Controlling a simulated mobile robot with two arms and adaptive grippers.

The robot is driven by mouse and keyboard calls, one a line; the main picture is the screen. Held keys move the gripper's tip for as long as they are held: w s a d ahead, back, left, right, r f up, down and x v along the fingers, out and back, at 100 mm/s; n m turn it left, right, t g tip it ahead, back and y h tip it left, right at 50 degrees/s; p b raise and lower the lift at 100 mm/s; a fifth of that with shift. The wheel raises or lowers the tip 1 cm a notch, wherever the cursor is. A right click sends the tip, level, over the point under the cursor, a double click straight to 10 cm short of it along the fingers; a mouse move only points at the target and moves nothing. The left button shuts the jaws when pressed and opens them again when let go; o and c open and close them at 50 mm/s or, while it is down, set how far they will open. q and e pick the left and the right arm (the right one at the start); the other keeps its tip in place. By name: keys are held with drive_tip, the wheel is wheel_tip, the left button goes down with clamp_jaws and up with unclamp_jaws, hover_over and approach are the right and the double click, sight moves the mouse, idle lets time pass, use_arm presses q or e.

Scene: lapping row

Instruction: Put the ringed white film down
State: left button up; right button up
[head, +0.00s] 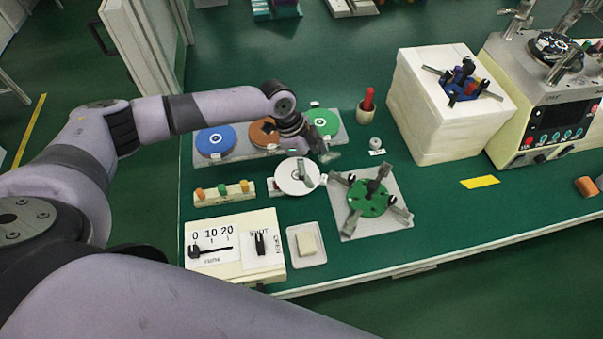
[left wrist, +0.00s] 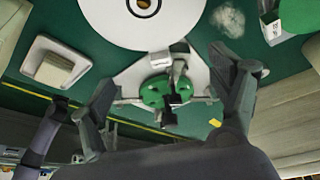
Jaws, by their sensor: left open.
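The white film (head: 292,177) is a round white disc with a small ring at its centre. It lies near the middle of the bench, left of the green four-armed fixture (head: 369,199). My left gripper (head: 315,158) is at the disc's far right side in the head view. Its fingers (left wrist: 170,78) stand wide apart in the wrist view, with nothing seen clasped between them. I cannot tell whether a finger touches the disc. My right gripper is not in view.
Blue (head: 215,141), brown (head: 262,134) and green (head: 325,121) discs sit on a grey rack behind. A white block (head: 430,125) stands right.

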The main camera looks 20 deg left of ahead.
sight(321, 178)
use_arm(q)
drive_tip(key=p+x, duration=0.1)
drive_tip(key=x, duration=0.3)
drive_tip(key=shift+d+f, duration=0.1)
drive_tip(key=shift+c, duration=0.4)
clamp_jaws()
idle(0.6)
